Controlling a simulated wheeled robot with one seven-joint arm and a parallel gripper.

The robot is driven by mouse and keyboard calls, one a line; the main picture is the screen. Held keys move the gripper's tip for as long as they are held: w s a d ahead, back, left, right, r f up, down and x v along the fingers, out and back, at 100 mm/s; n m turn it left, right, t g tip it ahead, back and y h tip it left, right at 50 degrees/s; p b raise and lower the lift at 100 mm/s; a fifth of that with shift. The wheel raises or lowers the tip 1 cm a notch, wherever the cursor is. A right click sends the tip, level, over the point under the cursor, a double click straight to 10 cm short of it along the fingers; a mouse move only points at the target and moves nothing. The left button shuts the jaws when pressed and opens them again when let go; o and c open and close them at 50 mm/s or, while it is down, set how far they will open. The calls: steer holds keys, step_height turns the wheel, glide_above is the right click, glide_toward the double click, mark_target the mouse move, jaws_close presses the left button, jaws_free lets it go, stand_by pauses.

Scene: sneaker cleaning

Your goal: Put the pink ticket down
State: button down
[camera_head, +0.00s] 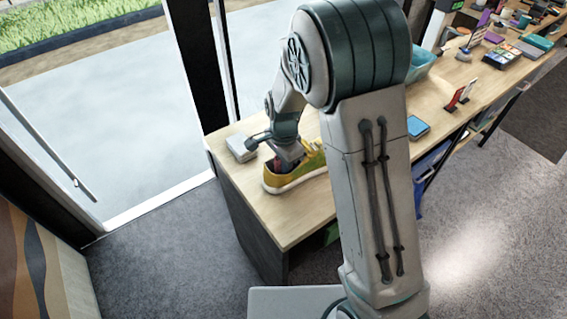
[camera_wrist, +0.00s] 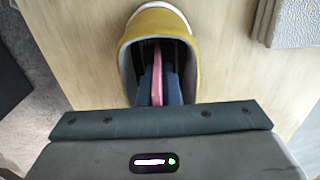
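A yellow sneaker (camera_head: 309,165) with a pale sole sits on the near end of the wooden table. My gripper (camera_head: 279,165) points down into its opening. In the wrist view the sneaker (camera_wrist: 152,22) surrounds the fingertips, and the pink ticket (camera_wrist: 157,75) shows as a thin edge-on strip between the two dark fingers of my gripper (camera_wrist: 160,92). The fingers are close together on both sides of it. The ticket's lower end is hidden inside the dark shoe, so I cannot tell whether it touches the insole.
A grey box (camera_head: 241,148) lies beside the sneaker at the table's corner. A blue block (camera_head: 418,126), small red and white cards (camera_head: 460,96) and a teal bin (camera_head: 422,64) stand farther along the wooden table (camera_head: 290,215). My arm hides part of the tabletop.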

steer(key=c, duration=1.9)
jaws_free()
steer(key=shift+f, duration=0.1)
step_height(320, 180, up, 11)
steer(key=shift+r+b, duration=0.15)
steer(key=shift+b, duration=0.15)
steer(key=shift+r, duration=0.45)
steer(key=s+d+r+n+t, duration=0.1)
steer(key=s+d+r+n, duration=0.1)
steer(key=s, duration=0.4)
steer(key=s+d+r+n+t, duration=0.1)
steer(key=s+d+r+n, duration=0.1)
steer(key=s+d+n, duration=0.3)
steer(key=s+d+r+n+t, duration=0.1)
steer(key=s+d+n, duration=0.3)
steer(key=s+d, duration=0.3)
steer(key=shift+s+r, duration=0.4)
steer(key=shift+s, duration=0.3)
